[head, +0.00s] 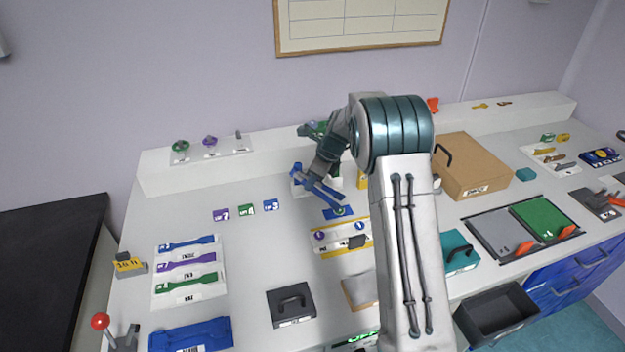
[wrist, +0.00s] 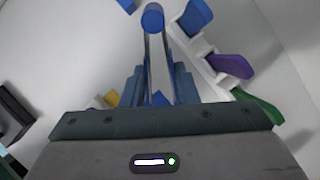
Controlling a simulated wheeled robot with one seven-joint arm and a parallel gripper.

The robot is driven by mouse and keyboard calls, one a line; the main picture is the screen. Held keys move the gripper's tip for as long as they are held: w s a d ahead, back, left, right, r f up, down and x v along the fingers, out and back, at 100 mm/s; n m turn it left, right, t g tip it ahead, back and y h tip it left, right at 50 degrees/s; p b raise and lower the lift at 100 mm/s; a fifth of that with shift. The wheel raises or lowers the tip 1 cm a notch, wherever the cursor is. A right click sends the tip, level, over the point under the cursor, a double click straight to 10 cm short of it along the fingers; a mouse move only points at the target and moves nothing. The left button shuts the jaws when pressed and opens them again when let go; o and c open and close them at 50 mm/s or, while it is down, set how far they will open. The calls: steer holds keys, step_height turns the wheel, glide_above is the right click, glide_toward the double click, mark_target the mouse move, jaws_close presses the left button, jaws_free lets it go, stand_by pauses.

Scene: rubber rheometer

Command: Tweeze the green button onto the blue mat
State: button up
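My gripper (wrist: 158,88) is closed around a pair of blue tweezers (wrist: 152,20), whose two arms run between the fingers in the wrist view. In the head view the blue tweezers (head: 325,191) slant down to the right below my gripper.
A white stand (wrist: 213,83) with blue, purple and green pieces is right of the tweezers in the wrist view. A white-and-yellow tray (head: 330,251) lies in front of the mat. A cardboard box (head: 478,175) is right.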

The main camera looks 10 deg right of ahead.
step_height(320, 180, up, 9)
steer(key=p, duration=0.6)
steer(key=shift+r+p, duration=0.2)
steer(key=shift+p, duration=0.2)
